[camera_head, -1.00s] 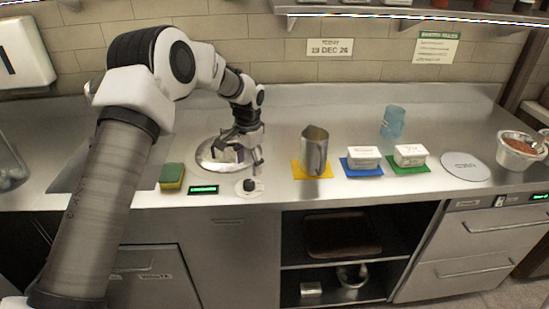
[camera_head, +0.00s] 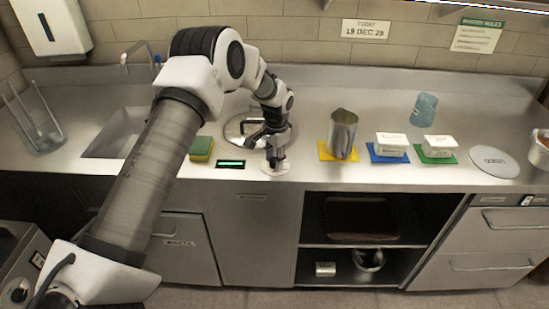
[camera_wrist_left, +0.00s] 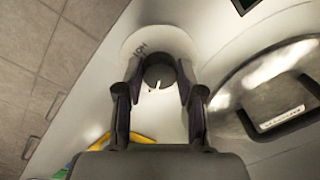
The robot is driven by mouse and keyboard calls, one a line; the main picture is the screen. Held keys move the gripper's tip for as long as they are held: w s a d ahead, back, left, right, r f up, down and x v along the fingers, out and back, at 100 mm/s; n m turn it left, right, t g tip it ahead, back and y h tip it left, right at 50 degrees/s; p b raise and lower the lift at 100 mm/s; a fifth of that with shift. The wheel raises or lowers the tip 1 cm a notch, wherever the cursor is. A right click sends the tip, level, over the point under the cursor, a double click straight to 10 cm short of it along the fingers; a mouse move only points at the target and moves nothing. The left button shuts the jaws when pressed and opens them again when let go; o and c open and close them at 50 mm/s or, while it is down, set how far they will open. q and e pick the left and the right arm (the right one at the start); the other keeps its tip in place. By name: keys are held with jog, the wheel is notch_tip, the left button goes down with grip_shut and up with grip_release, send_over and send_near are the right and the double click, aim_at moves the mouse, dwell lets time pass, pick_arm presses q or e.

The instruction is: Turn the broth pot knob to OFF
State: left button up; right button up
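The broth pot knob (camera_wrist_left: 159,73) is dark and round with a white pointer mark, on a pale round plate (camera_wrist_left: 185,45) with small lettering, too blurred to read surely. In the head view the plate (camera_head: 275,170) lies at the counter's front, mostly below my left gripper (camera_head: 275,160). In the left wrist view my left gripper (camera_wrist_left: 160,78) has one finger on each side of the knob, very close to it. I cannot tell if they touch it. The broth pot's round steel lid (camera_head: 236,132) is behind, partly hidden by my arm. My right gripper is out of view.
A green-lit display (camera_head: 231,164) and a sponge (camera_head: 201,148) are left of the knob. A metal pitcher (camera_head: 342,133) on a yellow mat and two white tubs (camera_head: 391,144) (camera_head: 440,146) stand to the right. A blue cup (camera_head: 424,109) is behind them.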

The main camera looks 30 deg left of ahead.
pick_arm(q)
jog(key=shift+f, duration=0.15)
jog(key=shift+d+n, duration=0.1)
jog(key=shift+n, duration=0.2)
jog(key=shift+n+p, duration=0.45)
jog(key=shift+n, duration=0.45)
jog(key=n+p, duration=0.1)
jog(key=n, duration=0.2)
jog(key=shift+n, duration=0.3)
jog(key=n+p, duration=0.1)
jog(key=n, duration=0.4)
jog(key=shift+w+d+n+g, duration=0.1)
jog(key=shift+n+g, duration=0.2)
jog(key=shift+n, duration=0.1)
